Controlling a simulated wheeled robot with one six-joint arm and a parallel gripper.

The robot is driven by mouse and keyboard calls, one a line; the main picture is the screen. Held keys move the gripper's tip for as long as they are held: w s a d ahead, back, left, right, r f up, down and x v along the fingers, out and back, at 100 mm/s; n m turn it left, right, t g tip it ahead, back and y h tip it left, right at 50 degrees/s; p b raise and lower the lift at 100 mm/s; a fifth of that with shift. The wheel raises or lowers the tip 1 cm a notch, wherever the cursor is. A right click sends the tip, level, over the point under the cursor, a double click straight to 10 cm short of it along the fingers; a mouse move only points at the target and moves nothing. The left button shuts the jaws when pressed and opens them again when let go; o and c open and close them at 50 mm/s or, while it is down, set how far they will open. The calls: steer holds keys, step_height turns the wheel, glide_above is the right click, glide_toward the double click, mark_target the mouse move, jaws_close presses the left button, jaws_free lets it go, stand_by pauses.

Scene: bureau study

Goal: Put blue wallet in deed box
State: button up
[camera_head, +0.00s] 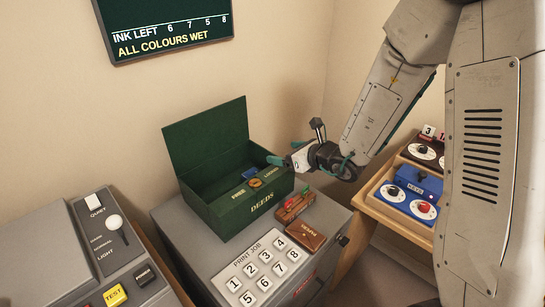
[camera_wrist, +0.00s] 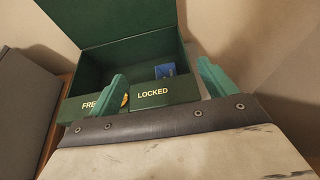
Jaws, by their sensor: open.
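The green deed box (camera_head: 232,215) stands on a grey cabinet with its lid raised; it fills the upper part of the wrist view (camera_wrist: 70,110). A small blue item, apparently the blue wallet (camera_head: 250,173), is inside the box toward the back right, and it also shows in the wrist view (camera_wrist: 165,70). Its lower part is hidden by the box's front in the wrist view. My gripper (camera_head: 284,153), with teal fingers, is open and empty above the box's right side. In the wrist view its fingers (camera_wrist: 165,83) are spread wide, with the blue item beyond and between them.
A brown wallet (camera_head: 305,236), a red-brown item (camera_head: 295,206) and a numbered panel (camera_head: 261,268) lie before the box. A blue KEYS box (camera_head: 413,186) sits on a wooden stand at right. A grey machine (camera_head: 95,255) stands at left.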

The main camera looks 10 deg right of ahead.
steer(key=s+a+r+n+g+y, duration=0.2)
steer(key=s+a+r+n+g, duration=0.15)
steer(key=s+r+n, duration=0.5)
steer(key=s+a+r+n+g+y, duration=0.25)
steer(key=s+r+n+g, duration=0.3)
steer(key=s+n, duration=0.5)
steer(key=s+d+r+n+g+h, duration=0.1)
steer(key=s+d+r+n+h, duration=0.1)
steer(key=s+d+n+h, duration=0.8)
steer(key=s+d+h, duration=0.2)
steer(key=s+d, duration=0.4)
steer(key=shift+s, duration=0.35)
steer(key=shift+c, duration=0.3)
